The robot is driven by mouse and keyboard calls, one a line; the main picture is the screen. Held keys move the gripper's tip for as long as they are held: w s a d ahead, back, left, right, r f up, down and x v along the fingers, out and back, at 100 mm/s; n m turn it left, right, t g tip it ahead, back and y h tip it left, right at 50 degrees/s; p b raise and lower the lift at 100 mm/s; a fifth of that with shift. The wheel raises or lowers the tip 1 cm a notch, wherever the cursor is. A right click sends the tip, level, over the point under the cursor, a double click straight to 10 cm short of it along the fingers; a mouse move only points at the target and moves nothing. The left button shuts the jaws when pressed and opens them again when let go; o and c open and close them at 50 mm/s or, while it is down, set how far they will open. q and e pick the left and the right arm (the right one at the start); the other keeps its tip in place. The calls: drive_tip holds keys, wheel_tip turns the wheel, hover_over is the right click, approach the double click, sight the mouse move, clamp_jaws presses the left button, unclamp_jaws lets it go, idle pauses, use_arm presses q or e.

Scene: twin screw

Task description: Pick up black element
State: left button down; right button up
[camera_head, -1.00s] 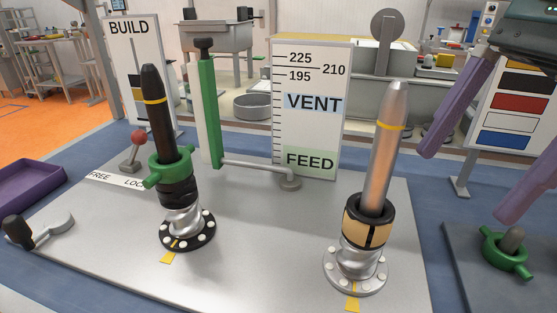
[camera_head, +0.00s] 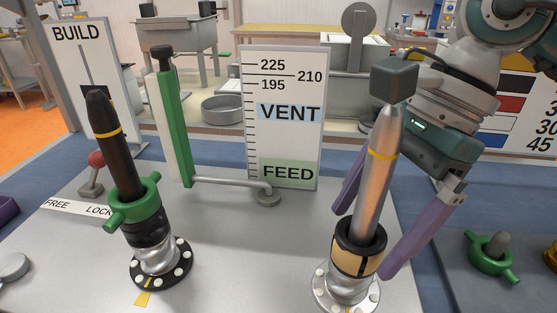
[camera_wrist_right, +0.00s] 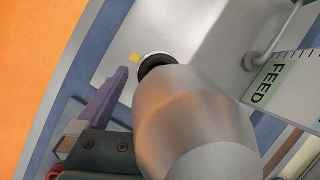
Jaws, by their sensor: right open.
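A black pointed rod (camera_head: 112,145) with a yellow band stands upright, slightly tilted, in a green-handled collar (camera_head: 137,208) on the left post. A silver-copper rod (camera_head: 377,185) with a yellow band stands in a black and tan collar (camera_head: 357,255) on the right post. My right gripper (camera_head: 364,241) is open, its purple fingers on either side of the silver rod's lower part, near the collar. Contact cannot be told. In the right wrist view the silver rod (camera_wrist_right: 195,120) fills the middle, with one purple finger (camera_wrist_right: 100,108) beside it. My left gripper is not in view.
A green upright column (camera_head: 172,130) and a VENT/FEED scale board (camera_head: 285,140) stand between the posts. A red-knobbed lever (camera_head: 95,172) is at left. The metal plate (camera_head: 240,265) is clear between the posts.

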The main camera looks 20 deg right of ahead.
drive_tip(key=shift+a+f, duration=0.1)
drive_tip(key=shift+f, duration=0.25)
drive_tip(key=shift+r, duration=0.1)
clamp_jaws()
idle(0.5)
